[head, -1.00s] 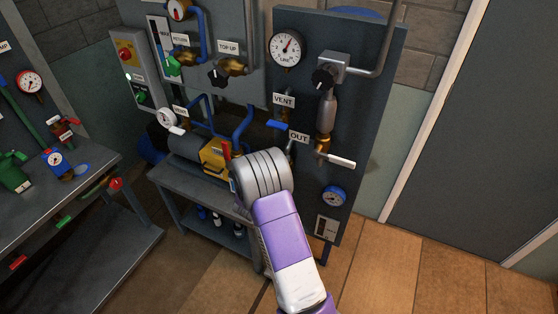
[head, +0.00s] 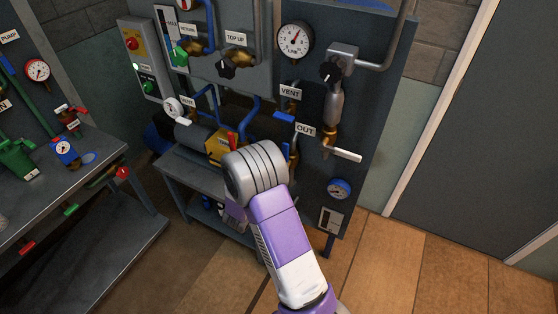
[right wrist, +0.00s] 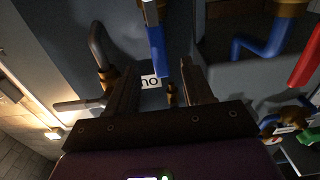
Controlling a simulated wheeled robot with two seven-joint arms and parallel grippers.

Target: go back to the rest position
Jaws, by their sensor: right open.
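My right arm, purple and white, reaches up from the bottom of the head view, its grey wrist in front of the pump bench. The right gripper's fingers are hidden there behind the wrist. In the right wrist view, the right gripper (right wrist: 150,95) has its two dark fingers apart with nothing held between them. Beyond them is the panel, with the upside-down OUT label (right wrist: 150,81) and a blue handle (right wrist: 157,50). My left gripper is not in view.
The dark panel carries a line gauge (head: 295,40), a white-handled lever (head: 347,155) and a blue vent handle (head: 284,117). A yellow pump part (head: 220,146) sits on the bench beside my wrist. A workbench (head: 75,190) stands at left. Wooden floor (head: 420,265) is clear at right.

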